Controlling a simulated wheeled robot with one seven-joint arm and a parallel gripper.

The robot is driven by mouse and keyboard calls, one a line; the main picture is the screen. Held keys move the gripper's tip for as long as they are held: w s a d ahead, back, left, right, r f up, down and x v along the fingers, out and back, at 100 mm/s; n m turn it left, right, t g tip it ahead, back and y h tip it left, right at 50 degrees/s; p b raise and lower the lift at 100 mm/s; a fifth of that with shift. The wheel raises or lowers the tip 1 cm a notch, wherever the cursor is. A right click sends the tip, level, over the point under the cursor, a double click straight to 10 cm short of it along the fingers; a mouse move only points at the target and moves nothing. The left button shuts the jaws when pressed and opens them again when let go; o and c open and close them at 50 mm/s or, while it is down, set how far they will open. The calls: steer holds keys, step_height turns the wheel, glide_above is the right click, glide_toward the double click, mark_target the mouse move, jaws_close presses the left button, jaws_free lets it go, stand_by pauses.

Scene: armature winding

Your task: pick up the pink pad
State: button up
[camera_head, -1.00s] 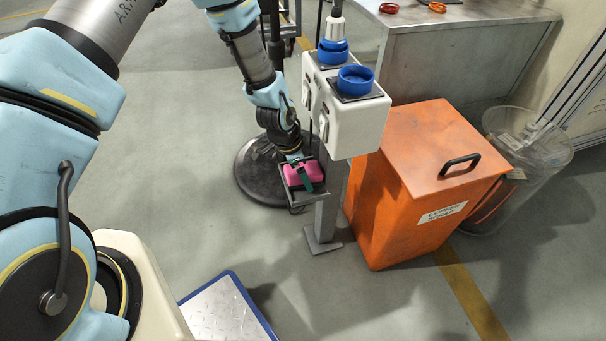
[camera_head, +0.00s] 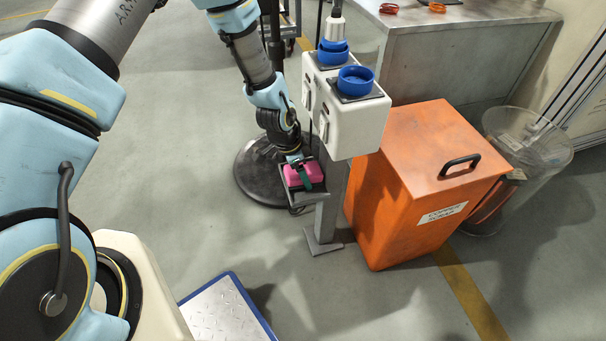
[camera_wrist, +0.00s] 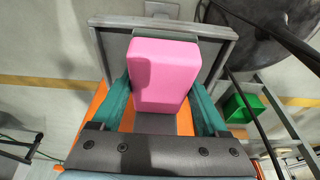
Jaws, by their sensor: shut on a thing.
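The pink pad (camera_wrist: 162,75) is a block with a dark shadow on its left part, between the two green fingers of my gripper (camera_wrist: 161,108) in the wrist view. The fingers are shut on its sides. The pad also shows in the head view (camera_head: 304,174), in or just over a small grey metal tray (camera_head: 311,198) fixed to the post. I cannot tell whether the pad still touches the tray. My gripper (camera_head: 302,172) comes down on it from above and partly hides it.
The white box with blue round holders (camera_head: 356,79) stands on the post right beside my gripper. An orange bin (camera_head: 420,180) is to the right, with a clear waste bin (camera_head: 530,150) behind it. A round black base (camera_head: 262,172) lies behind the tray. Floor at the left is open.

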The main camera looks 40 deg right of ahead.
mark_target(307, 170)
steer(key=shift+c, duration=0.6)
steer(key=shift+r, duration=0.5)
step_height(307, 170, up, 3)
steer(key=shift+s+r, duration=0.1)
steer(key=shift+r, duration=0.1)
steer(key=s+a, duration=0.3)
steer(key=s, duration=0.5)
steer(key=s+a, duration=0.3)
steer(key=s, duration=0.5)
steer(key=shift+s+a+f, duration=0.15)
steer(key=shift+s+a, duration=0.15)
